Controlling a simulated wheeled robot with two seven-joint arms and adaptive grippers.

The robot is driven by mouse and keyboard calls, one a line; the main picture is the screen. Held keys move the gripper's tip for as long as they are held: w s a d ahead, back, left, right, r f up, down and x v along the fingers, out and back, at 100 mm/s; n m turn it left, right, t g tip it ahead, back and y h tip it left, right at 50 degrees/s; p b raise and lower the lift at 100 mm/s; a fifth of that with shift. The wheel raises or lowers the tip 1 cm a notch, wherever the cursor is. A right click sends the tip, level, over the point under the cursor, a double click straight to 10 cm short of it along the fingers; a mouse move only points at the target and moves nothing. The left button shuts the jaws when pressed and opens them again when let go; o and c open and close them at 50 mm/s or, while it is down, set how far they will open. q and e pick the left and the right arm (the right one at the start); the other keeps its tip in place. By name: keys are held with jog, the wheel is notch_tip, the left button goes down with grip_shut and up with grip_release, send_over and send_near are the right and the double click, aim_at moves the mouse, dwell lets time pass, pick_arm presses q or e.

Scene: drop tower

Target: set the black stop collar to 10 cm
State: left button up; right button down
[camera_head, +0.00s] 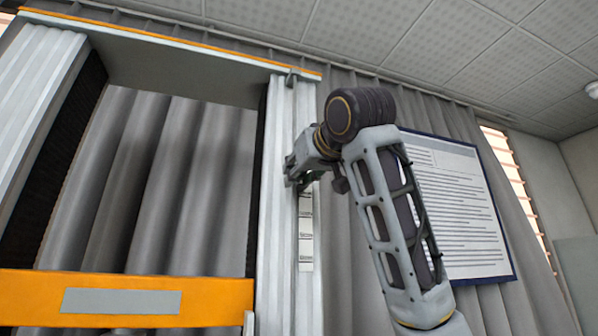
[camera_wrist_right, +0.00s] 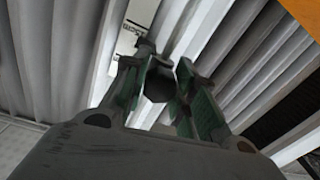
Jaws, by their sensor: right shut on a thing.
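My right gripper (camera_head: 296,174) reaches in from the right to the grey right-hand post (camera_head: 276,230) of the tower. In the right wrist view, its fingers (camera_wrist_right: 168,85) are shut on a dark rounded piece, which looks like the black stop collar (camera_wrist_right: 156,88). In the head view the gripper hides the collar. A white scale strip (camera_head: 306,240) with dark marks runs down the post below the gripper. Part of a scale label (camera_wrist_right: 130,28) shows in the wrist view, but I cannot read its value surely. My left gripper is in neither view.
An orange crossbar with a grey plate (camera_head: 122,301) spans the tower low at the left. An orange-edged top beam (camera_head: 180,50) joins the posts. A framed printed sheet (camera_head: 455,205) hangs behind my right arm. Grey curtains line the back.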

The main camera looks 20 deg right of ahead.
notch_tip(320, 180, down, 6)
jog(key=b, duration=0.5)
jog(key=shift+f, duration=0.25)
jog(key=c, duration=1.1)
grip_release()
jog(key=shift+r, duration=0.1)
jog(key=shift+s, duration=0.1)
jog(key=s+d, duration=0.1)
jog(key=s, duration=1.1)
